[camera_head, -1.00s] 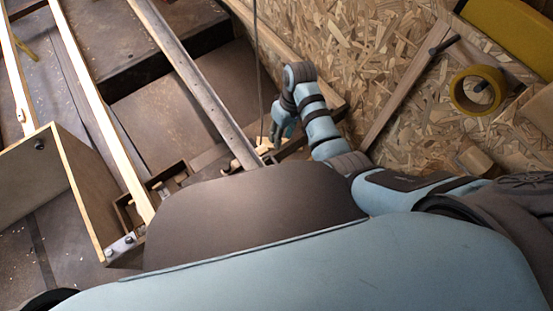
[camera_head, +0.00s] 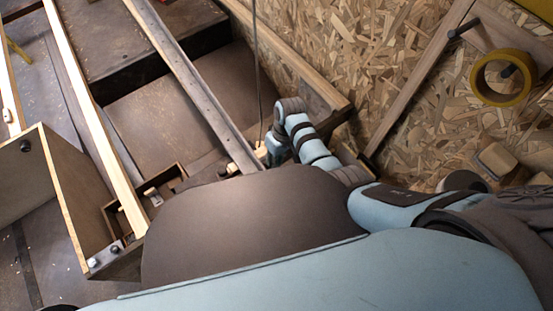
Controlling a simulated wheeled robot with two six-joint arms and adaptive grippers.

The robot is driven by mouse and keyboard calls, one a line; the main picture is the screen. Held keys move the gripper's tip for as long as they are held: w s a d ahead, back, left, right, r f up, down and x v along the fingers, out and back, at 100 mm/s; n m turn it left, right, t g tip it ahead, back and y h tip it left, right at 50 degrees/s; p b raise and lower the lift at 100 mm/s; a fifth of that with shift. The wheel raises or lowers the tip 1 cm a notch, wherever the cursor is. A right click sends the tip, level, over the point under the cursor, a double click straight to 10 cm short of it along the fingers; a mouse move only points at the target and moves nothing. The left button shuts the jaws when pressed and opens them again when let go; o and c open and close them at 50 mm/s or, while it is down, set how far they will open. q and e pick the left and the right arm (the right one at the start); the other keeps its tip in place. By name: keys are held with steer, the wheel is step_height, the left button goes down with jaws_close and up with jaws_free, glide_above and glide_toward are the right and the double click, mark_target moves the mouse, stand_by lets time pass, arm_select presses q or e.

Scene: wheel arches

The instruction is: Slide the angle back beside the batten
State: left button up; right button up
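The angle (camera_head: 192,85) is a long grey metal bar running from the top left down to the middle, its near end beside my body. The batten (camera_head: 90,110) is a long pale wood strip to its left, roughly parallel, with a wide gap between them. My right gripper (camera_head: 272,153) is low beside the angle's near end, just to its right. Its fingers are small and partly hidden, so I cannot tell whether they are open or touch the angle. My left gripper is not in view.
An open wooden box (camera_head: 150,196) with small parts lies between the strips' near ends. A brown panel (camera_head: 60,190) stands at the left. A thin upright rod (camera_head: 257,75) rises by my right gripper. A yellow tape roll (camera_head: 503,78) hangs on the chipboard wall (camera_head: 350,50).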

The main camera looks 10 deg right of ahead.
jaws_close()
steer(key=w+d+b, duration=0.1)
steer(key=w+d, duration=0.2)
steer(key=d, duration=0.4)
steer(key=shift+d, duration=0.1)
steer(key=o, duration=0.6)
jaws_free()
